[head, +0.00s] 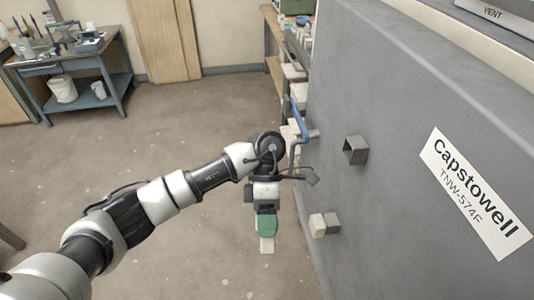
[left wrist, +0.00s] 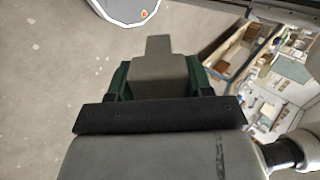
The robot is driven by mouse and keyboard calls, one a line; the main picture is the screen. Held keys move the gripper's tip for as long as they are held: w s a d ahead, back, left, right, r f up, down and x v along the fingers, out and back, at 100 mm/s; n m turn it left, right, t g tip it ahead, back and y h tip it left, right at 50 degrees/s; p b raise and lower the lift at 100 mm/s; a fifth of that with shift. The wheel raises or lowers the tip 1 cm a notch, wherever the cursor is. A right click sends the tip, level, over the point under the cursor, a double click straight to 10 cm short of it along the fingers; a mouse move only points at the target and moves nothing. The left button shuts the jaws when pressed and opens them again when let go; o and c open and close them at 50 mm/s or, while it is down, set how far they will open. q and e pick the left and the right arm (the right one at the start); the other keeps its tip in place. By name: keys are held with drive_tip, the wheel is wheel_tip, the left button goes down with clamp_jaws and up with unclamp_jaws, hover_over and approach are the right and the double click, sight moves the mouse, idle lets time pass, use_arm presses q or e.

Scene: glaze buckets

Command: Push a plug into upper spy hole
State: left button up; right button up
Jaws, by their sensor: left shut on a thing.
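My left gripper (head: 267,226) hangs fingers down in the head view, left of the grey kiln wall (head: 400,110). Its green fingers are shut on a pale plug (head: 267,245), whose end sticks out below them. In the left wrist view the plug (left wrist: 158,68) sits between the green fingers, narrow end pointing away. The upper spy hole (head: 355,149) is a square grey tube standing out from the kiln wall, open and empty, to the right of and above the gripper. The lower spy hole (head: 332,222) has a cream plug (head: 318,225) in it. My right gripper is out of view.
A blue handle (head: 298,120) stands out at the kiln's left edge, close to my left wrist. A white label (head: 475,190) is on the kiln wall. Shelves (head: 290,70) stand behind the kiln, and a workbench (head: 65,60) at the back left. The floor between is clear.

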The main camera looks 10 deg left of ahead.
use_arm(q)
drive_tip(key=r+n+t+h, duration=0.1)
drive_tip(key=r+n+h, duration=0.1)
drive_tip(key=n+h, duration=0.1)
drive_tip(key=d+r+n+t+h+p, duration=0.1)
drive_tip(key=r+n+h, duration=0.1)
drive_tip(key=n+h, duration=0.2)
drive_tip(key=d+r+n+t+h, duration=0.1)
drive_tip(key=r+n+h, duration=0.1)
drive_tip(key=n+h, duration=0.1)
drive_tip(key=shift+w+r+n+h+p, duration=0.3)
drive_tip(key=shift+w+r+n+p, duration=0.1)
drive_tip(key=shift+n, duration=0.3)
drive_tip(key=r+n+t+h, duration=0.2)
drive_tip(key=r+n+t, duration=0.1)
drive_tip(key=r+n+t+h+p, duration=0.1)
drive_tip(key=t, duration=0.1)
drive_tip(key=shift+w+a+r+n, duration=0.15)
drive_tip(key=shift+w+n, duration=0.1)
drive_tip(key=shift+n, duration=0.15)
wheel_tip(320, 180, up, 5)
drive_tip(key=w+a+n+t+h+p, duration=0.1)
drive_tip(key=w+a+n+t+h, duration=0.15)
drive_tip(key=t, duration=0.25)
drive_tip(key=x, duration=0.7)
drive_tip(key=shift+s+n+t, duration=0.25)
drive_tip(key=shift+n+t, duration=0.05)
drive_tip(key=shift+n, duration=0.15)
drive_tip(key=shift+d, duration=0.3)
